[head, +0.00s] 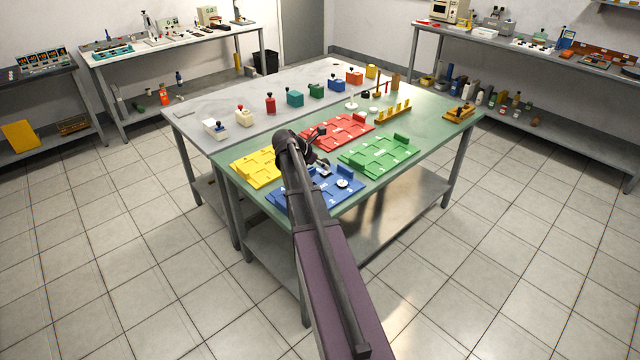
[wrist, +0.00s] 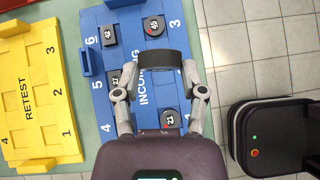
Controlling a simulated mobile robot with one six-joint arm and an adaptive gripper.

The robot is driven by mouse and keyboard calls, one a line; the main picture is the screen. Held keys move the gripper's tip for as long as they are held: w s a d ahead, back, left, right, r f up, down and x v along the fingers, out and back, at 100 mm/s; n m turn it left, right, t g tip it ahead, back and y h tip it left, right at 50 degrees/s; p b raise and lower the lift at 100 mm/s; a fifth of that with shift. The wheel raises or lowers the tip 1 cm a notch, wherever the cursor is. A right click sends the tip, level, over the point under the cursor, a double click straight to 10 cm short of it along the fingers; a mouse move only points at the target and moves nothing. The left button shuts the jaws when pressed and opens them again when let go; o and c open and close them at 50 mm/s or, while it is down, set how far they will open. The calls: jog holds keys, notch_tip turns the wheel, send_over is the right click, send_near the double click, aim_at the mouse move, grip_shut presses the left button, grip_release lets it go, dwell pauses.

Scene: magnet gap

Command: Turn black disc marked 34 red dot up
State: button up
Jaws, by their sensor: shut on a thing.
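My gripper (wrist: 159,68) is shut on a black disc (wrist: 161,61), its fingers on either side. The held disc shows as a dark, curved band, seen nearly edge-on above the blue tray. Its number and any red dot on it are not visible, so I cannot tell whether it is 34. In the head view my gripper (head: 318,166) is over the blue tray (head: 328,203), and the held disc is hard to make out there.
The blue tray carries other black discs, marked 45 (wrist: 154,26), 42 (wrist: 109,36) and 27 (wrist: 115,78), plus one near my gripper's base (wrist: 170,119). Yellow (head: 257,167), red (head: 337,131) and green (head: 378,156) trays lie close by on the table.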

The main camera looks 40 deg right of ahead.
jog(key=shift+f+b, duration=3.1)
jog(key=shift+f, duration=0.4)
jog(key=shift+f+b, duration=2.7)
jog(key=shift+f, duration=0.05)
jog(key=shift+f, duration=0.25)
jog(key=o, duration=1.2)
jog(key=shift+c, duration=0.2)
jog(key=c, duration=0.5)
jog(key=shift+r, duration=0.1)
